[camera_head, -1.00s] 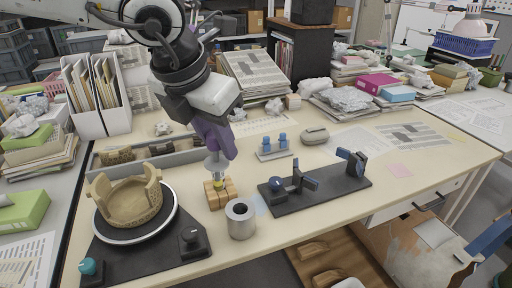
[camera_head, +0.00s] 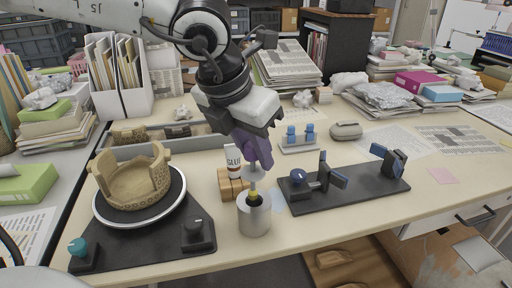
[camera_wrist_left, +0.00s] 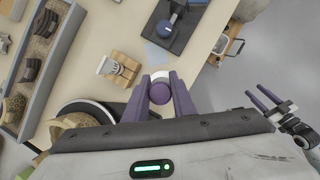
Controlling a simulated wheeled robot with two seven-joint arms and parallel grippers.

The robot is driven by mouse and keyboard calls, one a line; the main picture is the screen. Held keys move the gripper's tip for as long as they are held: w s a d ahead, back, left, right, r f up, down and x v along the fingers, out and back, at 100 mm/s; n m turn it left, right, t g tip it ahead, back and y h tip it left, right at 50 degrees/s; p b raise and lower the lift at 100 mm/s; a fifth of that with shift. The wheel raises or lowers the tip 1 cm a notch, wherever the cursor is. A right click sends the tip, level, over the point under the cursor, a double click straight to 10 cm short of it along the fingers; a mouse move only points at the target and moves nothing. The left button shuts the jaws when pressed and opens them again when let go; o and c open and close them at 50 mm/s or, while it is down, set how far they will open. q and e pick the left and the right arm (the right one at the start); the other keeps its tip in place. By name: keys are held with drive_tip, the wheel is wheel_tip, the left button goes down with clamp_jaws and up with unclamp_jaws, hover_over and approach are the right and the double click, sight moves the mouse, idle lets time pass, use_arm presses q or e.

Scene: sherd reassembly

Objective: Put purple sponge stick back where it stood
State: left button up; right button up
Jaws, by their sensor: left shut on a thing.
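My left gripper (camera_head: 252,158) is shut on the purple sponge stick (camera_head: 251,176). In the head view the stick hangs upright below the purple fingers, with a pale disc and a yellow lower part. Its lower end is at the mouth of a grey metal cup (camera_head: 254,217); how far it reaches inside is hidden. In the left wrist view the stick's round purple top (camera_wrist_left: 159,93) sits between the fingers. My right gripper (camera_wrist_left: 268,100) shows at the right of that view, its fingers apart and empty, away from the table.
A wooden block (camera_head: 231,186) with a glue bottle (camera_head: 233,161) stands just behind the cup. A turntable (camera_head: 110,218) with a partly rebuilt pot (camera_head: 133,181) is at left. A black clamp stand (camera_head: 345,194) is at right. The table's front edge is close.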

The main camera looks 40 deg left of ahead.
sight(254, 170)
use_arm(q)
drive_tip(key=shift+f+b, duration=0.65)
drive_tip(key=shift+f, duration=0.15)
drive_tip(key=shift+f+b, duration=0.5)
drive_tip(key=shift+b, duration=0.15)
drive_tip(key=shift+f+b, duration=0.75)
drive_tip(key=shift+b, duration=0.2)
drive_tip(key=shift+f+b, duration=0.5)
drive_tip(key=shift+b, duration=0.1)
drive_tip(key=shift+f+b, duration=0.7)
drive_tip(key=shift+b, duration=0.25)
use_arm(e)
drive_tip(key=shift+w+a+f+y, duration=0.15)
drive_tip(key=shift+a+f, duration=0.15)
drive_tip(key=shift+f, duration=0.3)
drive_tip(key=shift+w+a+f+y, duration=0.15)
drive_tip(key=shift+a+f, duration=0.1)
drive_tip(key=shift+f, duration=0.3)
drive_tip(key=shift+w+a+f, duration=0.15)
drive_tip(key=shift+a+f, duration=0.15)
drive_tip(key=shift+f, duration=0.3)
use_arm(q)
drive_tip(key=shift+f+b, duration=0.25)
drive_tip(key=shift+b, duration=0.15)
use_arm(e)
drive_tip(key=shift+f, duration=0.4)
